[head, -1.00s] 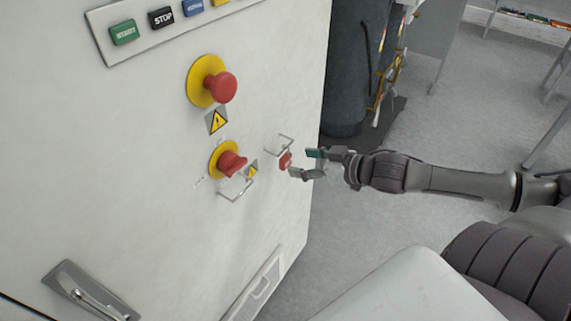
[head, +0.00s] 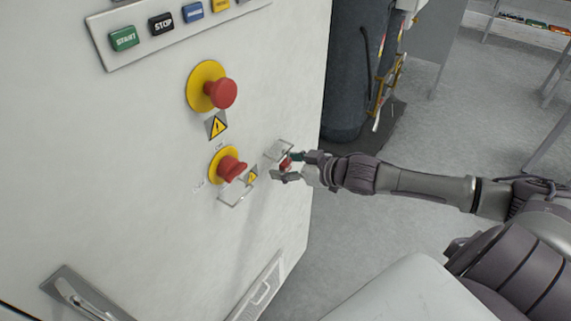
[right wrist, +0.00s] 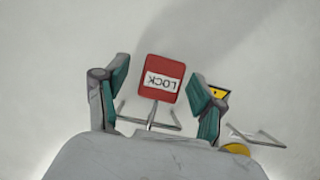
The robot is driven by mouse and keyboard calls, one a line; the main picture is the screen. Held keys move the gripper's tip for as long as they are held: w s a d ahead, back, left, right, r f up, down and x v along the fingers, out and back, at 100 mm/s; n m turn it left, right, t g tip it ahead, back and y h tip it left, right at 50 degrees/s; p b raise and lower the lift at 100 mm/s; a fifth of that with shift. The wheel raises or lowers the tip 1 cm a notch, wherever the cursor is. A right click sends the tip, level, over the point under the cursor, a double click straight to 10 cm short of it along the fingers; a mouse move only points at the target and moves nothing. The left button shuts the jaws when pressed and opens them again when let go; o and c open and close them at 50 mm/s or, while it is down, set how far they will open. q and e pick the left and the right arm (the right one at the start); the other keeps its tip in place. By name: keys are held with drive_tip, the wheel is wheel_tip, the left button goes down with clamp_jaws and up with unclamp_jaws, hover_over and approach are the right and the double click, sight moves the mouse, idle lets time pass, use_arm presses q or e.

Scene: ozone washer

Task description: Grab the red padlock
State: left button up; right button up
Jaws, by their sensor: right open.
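The red padlock (right wrist: 168,68) with a white LOCK label hangs by a metal bracket on the white cabinet front. In the head view only a small part of the padlock (head: 285,164) shows between the fingers of my right gripper (head: 285,167). In the right wrist view, my right gripper (right wrist: 158,90) is open, with one teal-padded finger on each side of the padlock. Gaps show between the padlock and both fingers. My left gripper is out of view.
On the cabinet (head: 140,180), a red rotary switch (head: 232,169) with a wire bracket (head: 234,196) sits left of the padlock. A red emergency button (head: 222,93) and a row of push buttons are above.

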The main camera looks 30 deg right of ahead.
drive_tip(key=shift+w+a+f, duration=0.1)
drive_tip(key=shift+w, duration=0.1)
drive_tip(key=c, duration=1.3)
